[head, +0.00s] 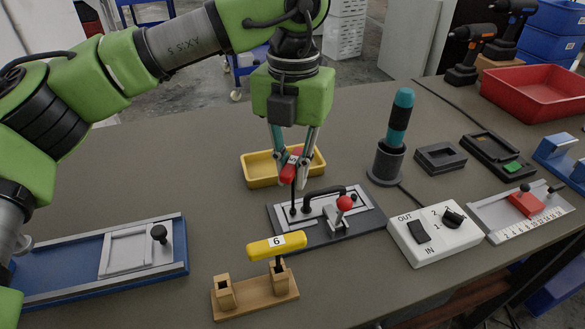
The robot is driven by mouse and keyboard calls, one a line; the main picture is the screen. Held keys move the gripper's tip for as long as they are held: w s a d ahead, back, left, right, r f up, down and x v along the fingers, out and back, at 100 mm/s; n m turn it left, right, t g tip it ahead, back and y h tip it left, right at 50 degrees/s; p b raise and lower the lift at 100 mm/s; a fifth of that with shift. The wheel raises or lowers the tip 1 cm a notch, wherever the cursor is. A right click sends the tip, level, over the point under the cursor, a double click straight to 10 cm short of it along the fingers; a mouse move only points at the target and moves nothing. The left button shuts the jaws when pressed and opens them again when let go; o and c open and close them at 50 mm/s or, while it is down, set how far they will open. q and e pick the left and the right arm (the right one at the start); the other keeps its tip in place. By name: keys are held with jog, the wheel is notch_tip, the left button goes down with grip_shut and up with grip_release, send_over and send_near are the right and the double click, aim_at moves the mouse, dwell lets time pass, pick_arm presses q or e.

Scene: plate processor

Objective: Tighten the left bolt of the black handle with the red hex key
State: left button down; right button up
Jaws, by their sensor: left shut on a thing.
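My left gripper (293,158) comes down from above and is shut on the red hex key (288,174). The key is upright, with its dark shaft pointing down to the left end of the black handle (322,194). That handle lies on a grey plate fixture (357,226) near the middle of the table. The key's tip is close to the left bolt; I cannot tell whether it is seated in it. The bolt is too small to see clearly. My right gripper is not in view.
A red-knobbed lever (344,203) stands on the fixture, right of the key. A yellow tray (260,170) sits just behind. A yellow-handled tool marked 6 (262,248) rests in a wooden stand (254,297) in front. A white switch box (434,243) stands right. The table's left back is clear.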

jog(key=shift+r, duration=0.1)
pick_arm(q)
jog(key=shift+m, duration=0.3)
jog(key=shift+m, duration=0.4)
jog(key=shift+m+p, duration=0.3)
jog(key=shift+p, duration=0.05)
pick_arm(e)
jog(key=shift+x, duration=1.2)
pick_arm(q)
jog(key=shift+m, duration=0.3)
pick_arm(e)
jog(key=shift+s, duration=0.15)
